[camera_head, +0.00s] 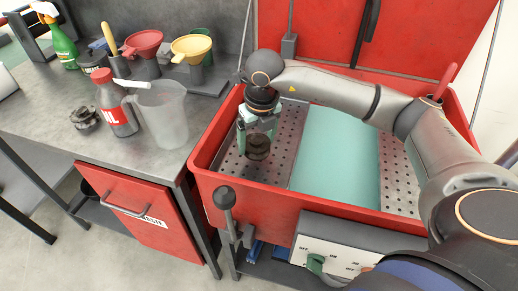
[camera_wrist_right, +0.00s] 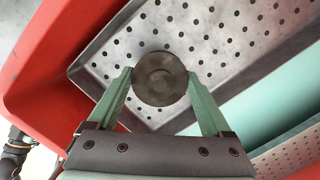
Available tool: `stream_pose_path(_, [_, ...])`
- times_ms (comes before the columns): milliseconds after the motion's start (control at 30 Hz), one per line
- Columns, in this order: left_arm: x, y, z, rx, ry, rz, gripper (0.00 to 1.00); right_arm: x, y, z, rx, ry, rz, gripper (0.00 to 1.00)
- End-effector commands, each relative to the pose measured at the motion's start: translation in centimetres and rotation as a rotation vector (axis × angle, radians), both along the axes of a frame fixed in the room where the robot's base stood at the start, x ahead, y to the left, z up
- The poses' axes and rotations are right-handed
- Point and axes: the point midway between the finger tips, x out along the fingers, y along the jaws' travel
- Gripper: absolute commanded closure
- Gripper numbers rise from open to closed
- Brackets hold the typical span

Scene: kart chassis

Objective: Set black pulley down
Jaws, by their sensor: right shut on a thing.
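The black pulley (camera_head: 257,147) is between the fingers of my right gripper (camera_head: 258,138), over the left perforated metal tray (camera_head: 233,163) of the red wash basin. In the right wrist view the pulley (camera_wrist_right: 160,78) shows as a dark round disc, with a green finger of the right gripper (camera_wrist_right: 160,88) against each side. The perforated tray (camera_wrist_right: 245,25) lies behind it. I cannot tell whether the pulley touches the tray. My left gripper is not in view.
The red basin (camera_head: 204,158) has raised walls around the tray, and a teal panel (camera_head: 336,145) fills its middle. On the grey bench (camera_head: 60,120) at left stand a clear jug (camera_head: 163,115), a red oil bottle (camera_head: 114,105), funnels and a dark metal part (camera_head: 84,119).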

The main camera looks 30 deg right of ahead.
Motion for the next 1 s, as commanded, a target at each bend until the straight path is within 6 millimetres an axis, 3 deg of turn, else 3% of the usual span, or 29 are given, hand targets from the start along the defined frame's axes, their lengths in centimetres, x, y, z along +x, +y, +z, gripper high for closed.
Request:
stream_pose_path(67, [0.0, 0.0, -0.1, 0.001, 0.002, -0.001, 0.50, -0.1, -0.9, -0.8, -0.003, 0.001, -0.007, 1.00])
stream_pose_path(267, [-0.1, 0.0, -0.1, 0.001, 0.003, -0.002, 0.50, 0.0, -0.6, -3.3, -0.001, -0.001, -0.002, 1.00])
stream_pose_path(700, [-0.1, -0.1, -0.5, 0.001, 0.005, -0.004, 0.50, 0.0, -0.6, -4.0, -0.001, -0.002, -0.002, 1.00])
stream_pose_path(733, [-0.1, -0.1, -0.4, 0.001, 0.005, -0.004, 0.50, -0.1, -0.6, -4.0, -0.002, 0.002, -0.002, 0.13])
stream_pose_path(867, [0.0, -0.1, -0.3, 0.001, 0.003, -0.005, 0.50, -0.1, -0.6, -4.0, -0.002, 0.002, -0.002, 0.00])
stream_pose_path(1000, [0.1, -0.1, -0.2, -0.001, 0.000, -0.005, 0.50, -0.1, -0.6, -4.0, -0.002, 0.002, -0.002, 0.00])
